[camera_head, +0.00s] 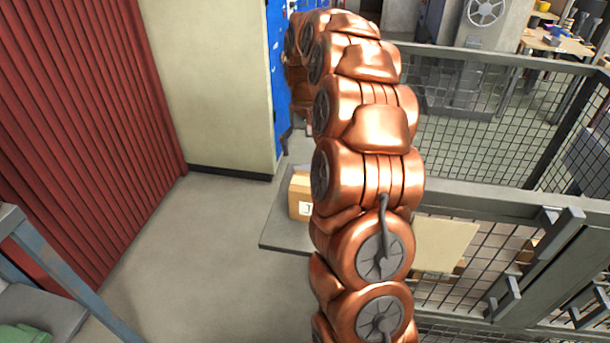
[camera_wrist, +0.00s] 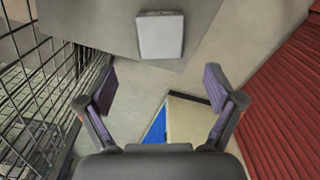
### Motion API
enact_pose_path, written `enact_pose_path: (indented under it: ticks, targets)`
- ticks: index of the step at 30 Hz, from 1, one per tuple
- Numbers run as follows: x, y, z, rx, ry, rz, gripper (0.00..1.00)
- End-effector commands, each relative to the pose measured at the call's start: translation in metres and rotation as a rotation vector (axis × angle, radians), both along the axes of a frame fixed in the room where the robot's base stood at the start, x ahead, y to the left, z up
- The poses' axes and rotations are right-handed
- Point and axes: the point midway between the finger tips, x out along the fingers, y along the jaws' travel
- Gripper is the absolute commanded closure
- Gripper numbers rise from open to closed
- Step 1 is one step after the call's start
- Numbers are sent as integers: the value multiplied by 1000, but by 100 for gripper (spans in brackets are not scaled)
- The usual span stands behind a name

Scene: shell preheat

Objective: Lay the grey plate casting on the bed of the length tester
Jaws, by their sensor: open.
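A light grey, flat, rectangular piece (camera_wrist: 160,36), which looks like the grey plate casting, lies on a darker grey flat surface (camera_wrist: 95,25) at the top of the wrist view. My gripper (camera_wrist: 160,87) is open and empty, its two dark fingers wide apart. In the wrist view the piece appears beyond the fingertips, apart from them. In the head view my copper-coloured arm hides the gripper, and I cannot make out the plate there. I cannot identify the length tester or its bed in either view.
A cardboard box (camera_head: 300,196) sits on a low grey surface (camera_head: 285,238) left of my arm. A mesh fence (camera_head: 480,140) stands on the right and a red corrugated wall (camera_head: 75,120) on the left. The floor (camera_head: 205,250) between is clear.

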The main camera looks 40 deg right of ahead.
Motion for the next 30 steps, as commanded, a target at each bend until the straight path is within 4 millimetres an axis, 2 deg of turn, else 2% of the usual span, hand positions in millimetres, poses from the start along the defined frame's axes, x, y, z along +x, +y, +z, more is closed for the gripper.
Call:
enact_pose_path:
  ticks: [3,11,21,28,30]
  targets:
    - [-1,1,-13,1,3,0,8]
    - [-4,2,-27,1,2,0,8]
    - [-9,5,-66,2,1,0,8]
    - [-9,5,-68,1,0,0,8]
    - [-9,5,-68,1,0,0,15]
